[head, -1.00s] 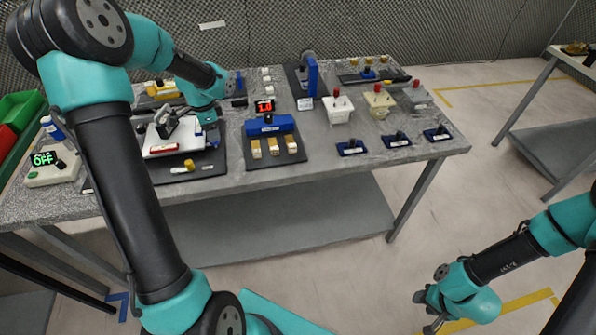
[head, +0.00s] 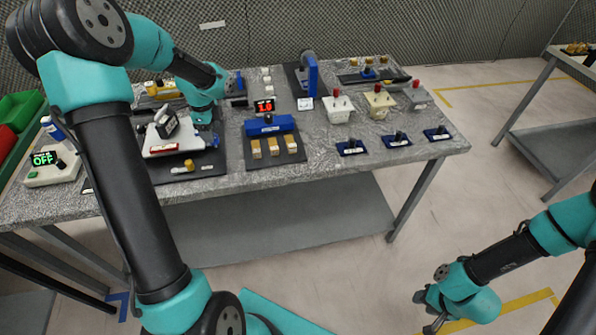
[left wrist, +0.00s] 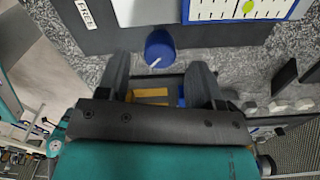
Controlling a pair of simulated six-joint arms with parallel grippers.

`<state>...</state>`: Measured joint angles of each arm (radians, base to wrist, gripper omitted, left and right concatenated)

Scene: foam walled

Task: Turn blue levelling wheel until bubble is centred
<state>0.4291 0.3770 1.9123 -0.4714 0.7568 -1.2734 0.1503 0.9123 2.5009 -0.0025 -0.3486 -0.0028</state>
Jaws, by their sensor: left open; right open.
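The blue levelling wheel (left wrist: 160,48) shows in the left wrist view with a white pointer mark on it. My left gripper (left wrist: 160,70) is open, with its fingertips to either side of the wheel's near edge; I cannot tell whether they touch it. A gridded white panel (left wrist: 215,10) with a blue border and a yellow-green bubble (left wrist: 249,7) lies beyond, cut by the picture's top edge; the bubble is off to the right. In the head view my left gripper (head: 203,122) is low beside the white platform (head: 172,146). My right gripper (head: 430,312) is open and empty, away from the table.
A timer box reading OFF (head: 43,158) is at the left. White and cream boxes with red knobs (head: 338,108) and several blue switch plates (head: 396,140) are further right.

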